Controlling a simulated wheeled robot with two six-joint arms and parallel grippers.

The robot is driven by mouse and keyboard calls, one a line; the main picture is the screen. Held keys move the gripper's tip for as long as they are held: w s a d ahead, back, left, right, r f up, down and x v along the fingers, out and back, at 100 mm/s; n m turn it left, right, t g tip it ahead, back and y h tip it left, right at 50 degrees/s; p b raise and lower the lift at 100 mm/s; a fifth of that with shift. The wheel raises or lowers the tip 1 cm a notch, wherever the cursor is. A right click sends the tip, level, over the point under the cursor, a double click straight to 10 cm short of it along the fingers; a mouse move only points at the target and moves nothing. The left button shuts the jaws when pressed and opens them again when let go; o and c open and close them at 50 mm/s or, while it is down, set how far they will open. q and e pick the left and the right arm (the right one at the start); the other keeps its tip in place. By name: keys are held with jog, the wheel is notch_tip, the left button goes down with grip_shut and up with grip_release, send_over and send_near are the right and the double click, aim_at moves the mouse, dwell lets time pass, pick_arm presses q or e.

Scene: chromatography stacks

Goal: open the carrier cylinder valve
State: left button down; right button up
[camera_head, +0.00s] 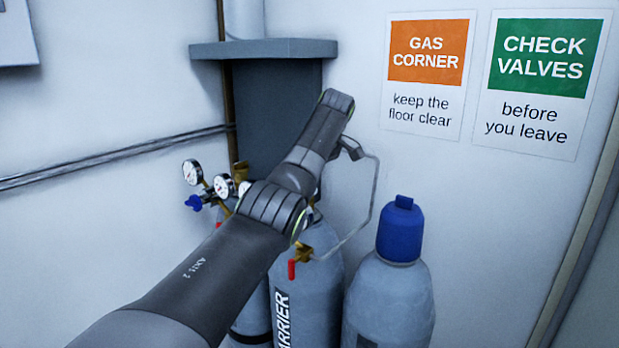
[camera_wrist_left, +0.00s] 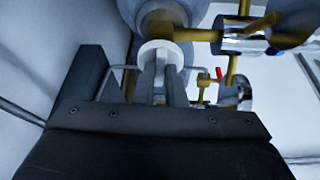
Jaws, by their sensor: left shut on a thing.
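The carrier cylinder (camera_head: 318,270) is a grey bottle with a partly hidden "CARRIER" label, standing below my left arm in the head view. My arm covers its top and valve there, and also my left gripper. In the left wrist view, my left gripper (camera_wrist_left: 162,72) is shut on a pale round valve handwheel (camera_wrist_left: 163,47) at the cylinder's brass fitting (camera_wrist_left: 158,24). Its two fingers reach the wheel's near rim. I cannot tell how far the valve is turned. My right gripper is not in view.
A blue-capped cylinder (camera_head: 388,300) stands at the right. Regulator gauges (camera_head: 192,172) with a blue knob (camera_head: 194,202) sit left of my arm. A red-handled brass valve (camera_head: 301,255) and a thin bent tube (camera_head: 373,195) are close to the arm. A grey ledge (camera_head: 265,48) is behind.

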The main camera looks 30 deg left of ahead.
pick_arm(q)
jog(key=shift+n, duration=0.7)
jog(key=c, duration=1.5)
grip_release()
jog(key=shift+w, duration=0.1)
jog(key=shift+a, duration=0.1)
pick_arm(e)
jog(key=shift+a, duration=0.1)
